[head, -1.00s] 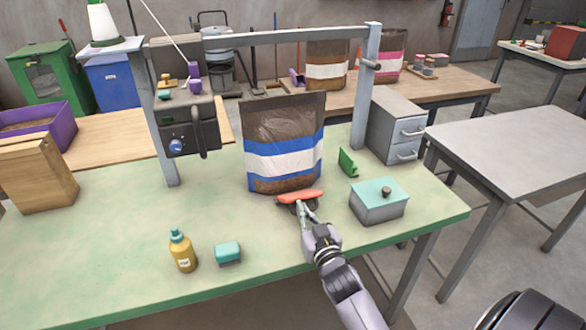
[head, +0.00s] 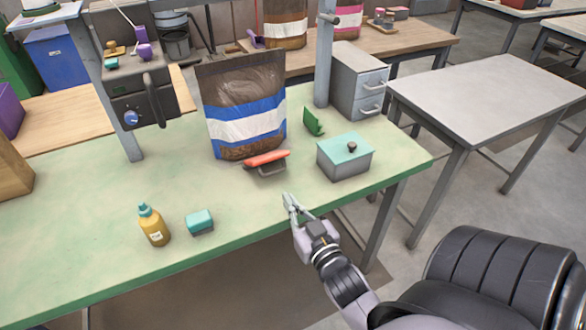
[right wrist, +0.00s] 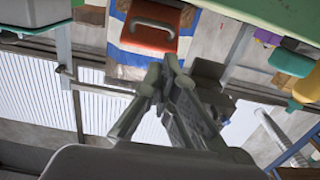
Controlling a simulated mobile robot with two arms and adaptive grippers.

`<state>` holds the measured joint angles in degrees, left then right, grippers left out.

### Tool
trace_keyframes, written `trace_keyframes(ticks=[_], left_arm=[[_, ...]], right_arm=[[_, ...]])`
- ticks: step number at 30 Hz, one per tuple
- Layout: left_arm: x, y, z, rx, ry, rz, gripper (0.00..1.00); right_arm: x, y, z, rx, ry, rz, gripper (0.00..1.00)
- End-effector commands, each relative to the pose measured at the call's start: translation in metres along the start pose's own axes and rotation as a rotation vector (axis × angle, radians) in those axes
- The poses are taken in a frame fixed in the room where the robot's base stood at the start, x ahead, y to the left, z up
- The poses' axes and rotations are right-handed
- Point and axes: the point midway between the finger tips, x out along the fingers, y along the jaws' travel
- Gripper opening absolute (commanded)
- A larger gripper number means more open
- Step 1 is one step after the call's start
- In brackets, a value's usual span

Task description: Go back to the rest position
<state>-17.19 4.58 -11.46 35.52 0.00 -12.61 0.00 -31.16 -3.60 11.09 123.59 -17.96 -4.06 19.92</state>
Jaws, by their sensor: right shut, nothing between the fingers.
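My right gripper (head: 290,203) is shut and empty. It is just off the front edge of the green table (head: 100,215), below and in front of an orange-topped tool with a handle (head: 266,159). In the right wrist view the shut fingers (right wrist: 166,75) point toward that orange tool (right wrist: 151,25), apart from it. The brown bag with blue and white bands (head: 242,110) stands upright behind the tool. My left gripper is not in view.
A grey box with a teal lid (head: 344,164) stands right of the tool, with a green item (head: 314,121) behind it. A yellow bottle (head: 153,226) and teal block (head: 200,221) are at the front left. A grey table (head: 480,100) stands to the right.

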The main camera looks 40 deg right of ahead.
Motion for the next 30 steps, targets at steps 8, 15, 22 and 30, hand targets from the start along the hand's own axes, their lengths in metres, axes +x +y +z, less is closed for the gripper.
trace_keyframes(ticks=[8, 15, 22, 30], left_arm=[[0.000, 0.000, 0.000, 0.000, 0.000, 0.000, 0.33], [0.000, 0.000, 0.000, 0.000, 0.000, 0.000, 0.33], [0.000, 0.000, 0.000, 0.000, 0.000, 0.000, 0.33], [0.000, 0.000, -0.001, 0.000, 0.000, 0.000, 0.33]], right_arm=[[-0.006, 0.000, -0.002, -0.001, 0.004, 0.000, 0.00], [-0.006, 0.000, -0.002, -0.001, 0.004, 0.000, 0.00], [-0.006, 0.000, 0.000, -0.002, -0.009, 0.001, 0.00], [-0.021, -0.020, 0.043, -0.026, -0.341, -0.011, 0.00]])
